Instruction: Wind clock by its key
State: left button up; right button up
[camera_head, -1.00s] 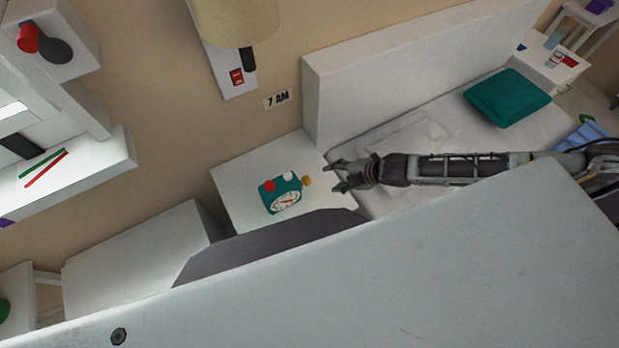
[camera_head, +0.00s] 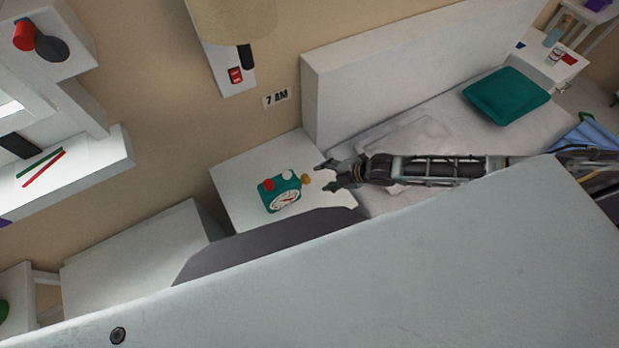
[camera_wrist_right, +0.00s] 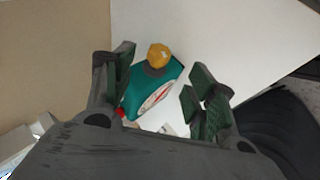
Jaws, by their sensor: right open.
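A teal alarm clock (camera_head: 283,194) with a white dial stands on the white bedside table (camera_head: 235,172). It has a red knob (camera_head: 268,185), a white part on top and a yellow key (camera_head: 305,178) on its right side. My right gripper (camera_head: 322,174) is open and just right of the key, not seen touching it. In the right wrist view the key (camera_wrist_right: 158,54) and clock (camera_wrist_right: 150,92) show beyond and between the open fingers (camera_wrist_right: 158,85). My left gripper is not in view.
A bed with a teal pillow (camera_head: 507,96) lies under my right arm. A large pale surface (camera_head: 400,270) fills the foreground.

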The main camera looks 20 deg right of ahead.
aim_at(306, 179)
jog(key=shift+b+x, duration=0.35)
jog(key=shift+x, duration=3.9)
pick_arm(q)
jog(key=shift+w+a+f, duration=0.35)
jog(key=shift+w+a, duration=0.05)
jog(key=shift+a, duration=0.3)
pick_arm(e)
jog(key=shift+w+a+f, duration=0.25)
jog(key=shift+a+f, duration=0.05)
jog(key=shift+f, duration=0.05)
jog(key=c, duration=0.9)
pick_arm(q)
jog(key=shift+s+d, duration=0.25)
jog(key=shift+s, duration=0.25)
pick_arm(e)
jog(key=shift+c, duration=0.6)
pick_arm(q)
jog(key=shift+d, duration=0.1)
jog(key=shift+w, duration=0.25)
